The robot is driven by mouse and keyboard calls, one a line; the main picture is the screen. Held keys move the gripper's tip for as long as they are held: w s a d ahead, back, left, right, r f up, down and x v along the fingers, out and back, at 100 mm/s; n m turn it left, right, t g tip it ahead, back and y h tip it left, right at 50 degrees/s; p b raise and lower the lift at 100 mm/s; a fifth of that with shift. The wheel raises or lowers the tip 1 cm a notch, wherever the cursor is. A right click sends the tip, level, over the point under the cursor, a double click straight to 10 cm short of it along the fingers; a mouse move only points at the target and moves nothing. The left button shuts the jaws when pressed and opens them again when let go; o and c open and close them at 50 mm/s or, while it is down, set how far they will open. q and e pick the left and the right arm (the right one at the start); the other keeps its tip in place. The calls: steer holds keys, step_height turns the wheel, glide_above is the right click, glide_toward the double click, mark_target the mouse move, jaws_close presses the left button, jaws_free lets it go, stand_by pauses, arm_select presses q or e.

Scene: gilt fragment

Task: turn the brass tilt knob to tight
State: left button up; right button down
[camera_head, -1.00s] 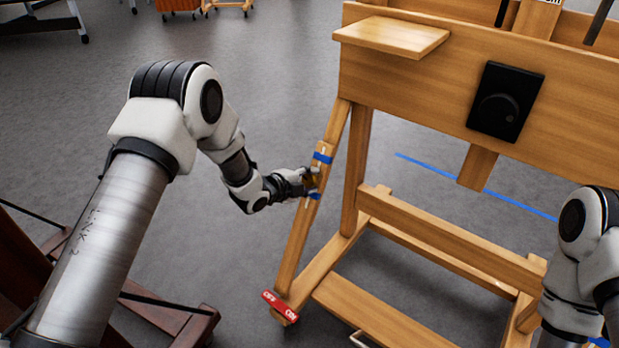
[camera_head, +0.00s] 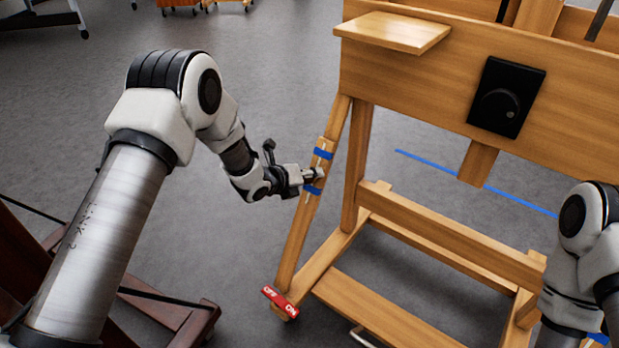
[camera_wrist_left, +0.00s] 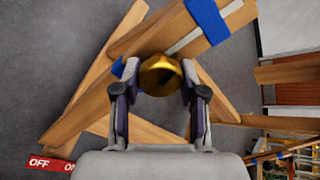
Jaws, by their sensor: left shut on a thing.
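The brass tilt knob (camera_wrist_left: 160,75) is a round golden knob with a dark mark on its face, on the easel's slanted wooden leg. In the left wrist view it sits between the two fingertips of my left gripper (camera_wrist_left: 159,82), which is shut on it. In the head view my left gripper (camera_head: 308,174) is at the slanted leg (camera_head: 299,232), between two blue bands, and hides the knob. My right arm (camera_head: 585,250) shows at the right edge; its gripper is out of frame.
The wooden easel (camera_head: 400,75) fills the right side, with a black dial panel (camera_head: 505,97) and a small shelf (camera_head: 392,32). A red OFF/ON tag (camera_head: 280,301) is at the leg's foot. A dark wooden stand (camera_head: 170,320) is lower left. Open grey floor lies left of the easel.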

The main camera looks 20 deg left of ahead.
arm_select(q)
steer(key=shift+f+m+b, duration=0.1)
steer(key=shift+m+b, duration=0.35)
steer(key=shift+m, duration=1.05)
steer(key=o, duration=1.1)
steer(key=shift+o, duration=0.2)
steer(key=v, duration=1.2)
